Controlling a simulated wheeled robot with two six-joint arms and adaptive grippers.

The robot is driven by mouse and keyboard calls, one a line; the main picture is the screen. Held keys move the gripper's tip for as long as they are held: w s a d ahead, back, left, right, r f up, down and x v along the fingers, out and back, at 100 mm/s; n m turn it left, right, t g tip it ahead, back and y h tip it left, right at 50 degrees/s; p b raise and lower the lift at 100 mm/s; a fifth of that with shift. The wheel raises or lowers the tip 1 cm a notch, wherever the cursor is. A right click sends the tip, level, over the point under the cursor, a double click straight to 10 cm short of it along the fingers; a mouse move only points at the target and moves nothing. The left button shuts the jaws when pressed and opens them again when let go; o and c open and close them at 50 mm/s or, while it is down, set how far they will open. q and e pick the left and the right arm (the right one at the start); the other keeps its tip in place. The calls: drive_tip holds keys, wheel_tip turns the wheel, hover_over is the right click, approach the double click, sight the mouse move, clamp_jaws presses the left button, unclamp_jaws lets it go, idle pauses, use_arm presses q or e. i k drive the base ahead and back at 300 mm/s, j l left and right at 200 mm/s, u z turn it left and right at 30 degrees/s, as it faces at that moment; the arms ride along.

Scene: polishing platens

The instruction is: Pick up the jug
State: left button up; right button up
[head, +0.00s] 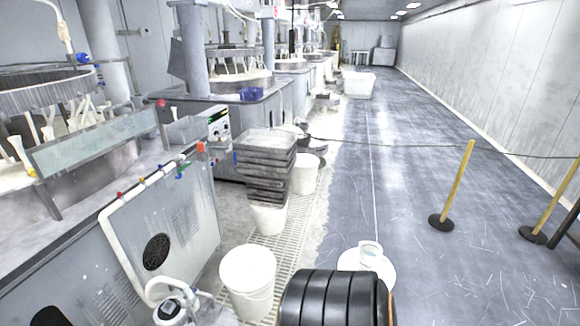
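A small white jug-like vessel (370,249) with a pale rim stands on a round white top (349,261), low in the middle right of the head view. It looks upright. A black ribbed object in front hides part of the round top. Neither of my grippers can be made out in this view, and nothing is seen touching the vessel.
The black ribbed object (330,299) fills the bottom centre. Polishing machines line the left. Rope posts (454,186) stand on the right; the floor (400,130) between is clear.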

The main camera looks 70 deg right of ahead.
sight(371, 253)
drive_tip(key=z, duration=3.15)
drive_tip(key=u, duration=1.9)
drive_tip(key=z, duration=1.9)
drive_tip(key=i+l, duration=0.2)
drive_tip(key=i+l+u, duration=0.1)
drive_tip(key=l, duration=0.3)
drive_tip(key=i+l+u, duration=0.1)
drive_tip(key=i+l, duration=0.3)
drive_tip(key=l, duration=0.25)
drive_tip(key=i+l+u, duration=0.1)
drive_tip(key=l, duration=0.25)
drive_tip(key=i, duration=0.1)
